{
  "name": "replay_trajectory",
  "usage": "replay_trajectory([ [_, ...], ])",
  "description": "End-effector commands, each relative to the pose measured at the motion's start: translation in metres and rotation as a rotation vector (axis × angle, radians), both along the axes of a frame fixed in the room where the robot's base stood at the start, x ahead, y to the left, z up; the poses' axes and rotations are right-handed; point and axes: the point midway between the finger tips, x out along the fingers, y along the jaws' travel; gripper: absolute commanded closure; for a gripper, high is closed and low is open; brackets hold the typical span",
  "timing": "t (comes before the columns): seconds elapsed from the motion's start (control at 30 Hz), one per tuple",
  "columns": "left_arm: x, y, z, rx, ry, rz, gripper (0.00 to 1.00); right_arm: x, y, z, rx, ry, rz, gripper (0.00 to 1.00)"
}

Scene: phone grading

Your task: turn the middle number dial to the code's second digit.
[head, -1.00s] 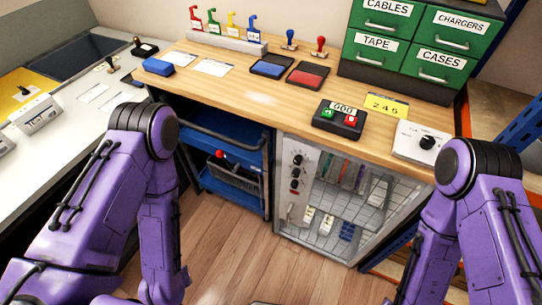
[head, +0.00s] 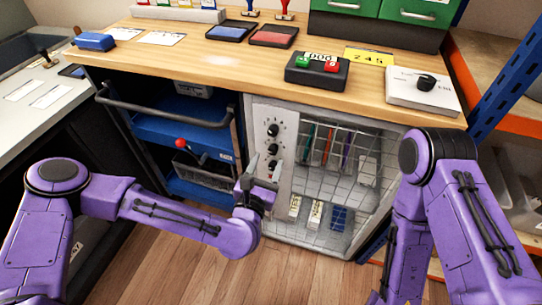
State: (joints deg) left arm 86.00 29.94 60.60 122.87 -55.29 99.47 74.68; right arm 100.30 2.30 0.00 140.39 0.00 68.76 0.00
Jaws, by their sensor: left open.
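The locked cage cabinet under the bench has a pale panel (head: 279,118) with a column of three black dials. The middle dial (head: 273,149) sits between the top dial (head: 273,130) and the bottom dial (head: 272,165). The digits at the dials are too small to read. A yellow card (head: 369,57) on the bench reads 2 4 5. My left gripper (head: 264,172) is open and empty, its fingers pointing up just in front of the lower part of the panel, close below the middle dial; contact cannot be told. My right gripper is out of view.
The wire mesh door (head: 340,170) is closed over hanging and lying items. A blue cart (head: 180,135) with a bar handle stands left of the panel.

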Motion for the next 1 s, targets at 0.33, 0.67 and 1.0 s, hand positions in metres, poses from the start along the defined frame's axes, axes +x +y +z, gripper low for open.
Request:
replay_trajectory([
  [0.33, 0.033, -0.011, 0.000, 0.002, 0.002, -0.002, 0.46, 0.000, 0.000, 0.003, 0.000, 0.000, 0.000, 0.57],
  [0.67, 0.033, -0.011, -0.001, 0.003, 0.002, -0.003, 0.98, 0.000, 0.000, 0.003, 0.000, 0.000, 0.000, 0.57],
  [1.0, 0.032, -0.011, -0.001, 0.033, -0.008, -0.004, 1.00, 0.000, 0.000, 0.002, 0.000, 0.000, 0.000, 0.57],
])
